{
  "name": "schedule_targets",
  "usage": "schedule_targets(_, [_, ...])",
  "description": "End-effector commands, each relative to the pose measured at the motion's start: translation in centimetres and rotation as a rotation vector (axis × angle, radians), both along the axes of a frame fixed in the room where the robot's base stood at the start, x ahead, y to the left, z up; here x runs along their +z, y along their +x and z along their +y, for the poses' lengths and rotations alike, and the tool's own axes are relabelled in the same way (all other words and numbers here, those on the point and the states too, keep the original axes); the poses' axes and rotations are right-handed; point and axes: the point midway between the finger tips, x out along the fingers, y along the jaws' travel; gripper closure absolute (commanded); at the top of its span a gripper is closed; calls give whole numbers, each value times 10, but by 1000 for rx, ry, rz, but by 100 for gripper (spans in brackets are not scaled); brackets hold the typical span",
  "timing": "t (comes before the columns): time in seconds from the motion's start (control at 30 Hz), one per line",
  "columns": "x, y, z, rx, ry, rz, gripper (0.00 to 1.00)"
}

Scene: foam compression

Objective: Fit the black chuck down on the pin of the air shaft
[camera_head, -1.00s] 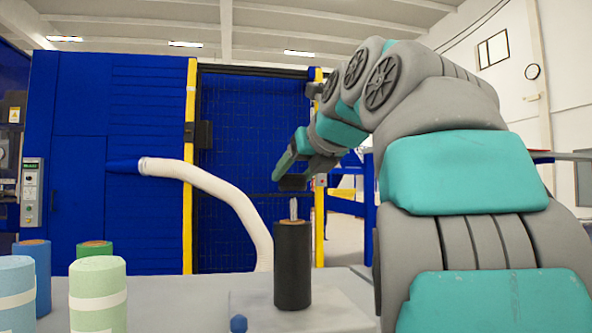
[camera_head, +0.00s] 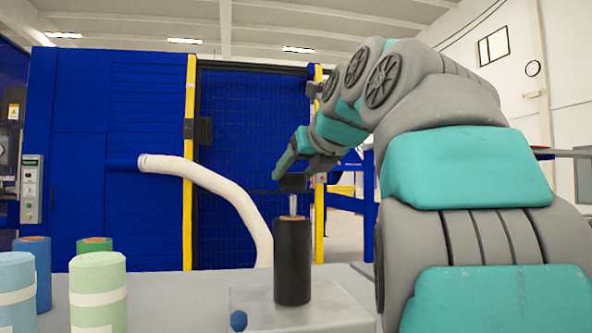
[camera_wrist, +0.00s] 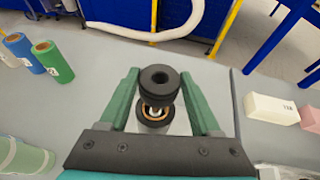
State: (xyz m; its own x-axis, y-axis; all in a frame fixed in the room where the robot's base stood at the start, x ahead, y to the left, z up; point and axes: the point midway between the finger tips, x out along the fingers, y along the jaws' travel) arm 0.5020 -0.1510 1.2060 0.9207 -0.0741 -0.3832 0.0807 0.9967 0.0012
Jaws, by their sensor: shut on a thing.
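The black chuck (camera_wrist: 160,88), a ring with a dark centre hole, is gripped between the green fingers of my gripper (camera_wrist: 161,92). In the head view the chuck (camera_head: 291,183) hangs just above the pale pin (camera_head: 293,205). Its underside looks at or very near the pin's tip; I cannot tell whether they touch. The pin rises from the core of an upright black roll (camera_head: 292,262).
The roll stands on a pale plate (camera_head: 255,300) with a blue knob (camera_head: 238,320) at its front left. Green and blue rolls (camera_head: 97,290) stand at the left. A white hose (camera_head: 215,187) runs behind.

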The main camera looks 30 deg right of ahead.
Motion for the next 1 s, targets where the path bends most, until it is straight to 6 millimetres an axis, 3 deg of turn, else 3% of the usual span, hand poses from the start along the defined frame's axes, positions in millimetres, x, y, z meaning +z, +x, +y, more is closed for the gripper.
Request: schedule_targets(1.0, [-26,0,1,0,0,-3,94])
